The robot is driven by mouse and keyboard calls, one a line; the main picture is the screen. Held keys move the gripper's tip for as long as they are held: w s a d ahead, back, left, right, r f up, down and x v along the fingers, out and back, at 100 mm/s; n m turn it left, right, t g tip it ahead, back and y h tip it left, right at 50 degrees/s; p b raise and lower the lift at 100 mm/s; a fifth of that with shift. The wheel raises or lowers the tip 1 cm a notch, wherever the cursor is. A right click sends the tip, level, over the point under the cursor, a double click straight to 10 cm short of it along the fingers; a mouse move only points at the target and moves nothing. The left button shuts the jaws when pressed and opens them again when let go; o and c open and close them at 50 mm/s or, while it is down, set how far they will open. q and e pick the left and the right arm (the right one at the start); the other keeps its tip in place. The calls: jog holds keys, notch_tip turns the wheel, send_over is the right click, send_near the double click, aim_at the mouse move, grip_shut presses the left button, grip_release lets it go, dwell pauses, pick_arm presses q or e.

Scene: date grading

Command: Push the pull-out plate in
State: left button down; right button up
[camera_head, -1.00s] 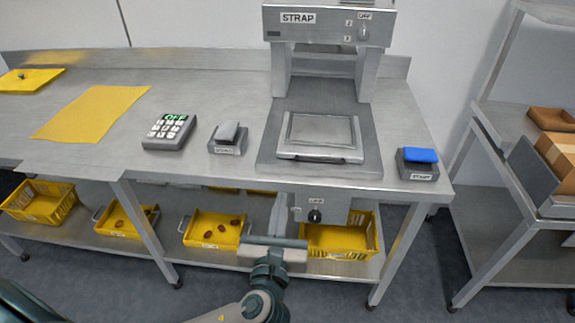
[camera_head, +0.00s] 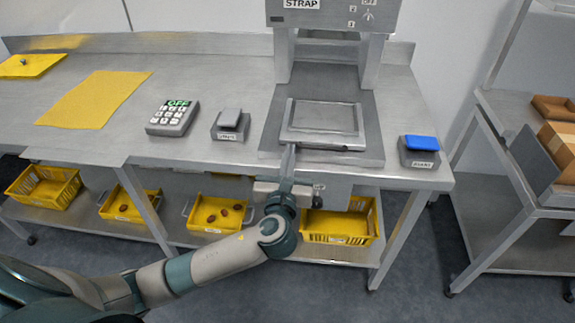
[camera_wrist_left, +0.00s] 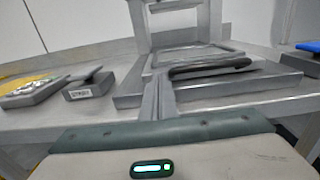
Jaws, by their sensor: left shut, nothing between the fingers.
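The pull-out plate (camera_head: 322,118) is a grey square tray with a raised rim and a dark front handle. It lies on the base under the strapping machine (camera_head: 318,75). My left gripper (camera_head: 289,152) is shut and empty, its fingers pointing up at the front edge of the plate, near the left end of the handle. In the left wrist view the plate's handle (camera_wrist_left: 210,68) shows just beyond and right of the fingertips (camera_wrist_left: 157,84). I cannot tell whether they touch the plate. My right gripper is not in view.
A keypad (camera_head: 173,118) and a small grey-topped switch (camera_head: 230,125) stand left of the machine. A blue-topped switch (camera_head: 419,149) stands right. A yellow sheet (camera_head: 95,98) lies on the bench. Yellow crates (camera_head: 340,225) sit on the shelf below.

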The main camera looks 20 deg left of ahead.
aim_at(294, 127)
pick_arm(q)
jog(key=shift+x, duration=0.9)
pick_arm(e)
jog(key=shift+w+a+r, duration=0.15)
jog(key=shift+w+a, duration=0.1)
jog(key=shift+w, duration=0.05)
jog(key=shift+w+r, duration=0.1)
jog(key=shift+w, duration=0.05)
pick_arm(q)
jog(key=shift+w, duration=0.1)
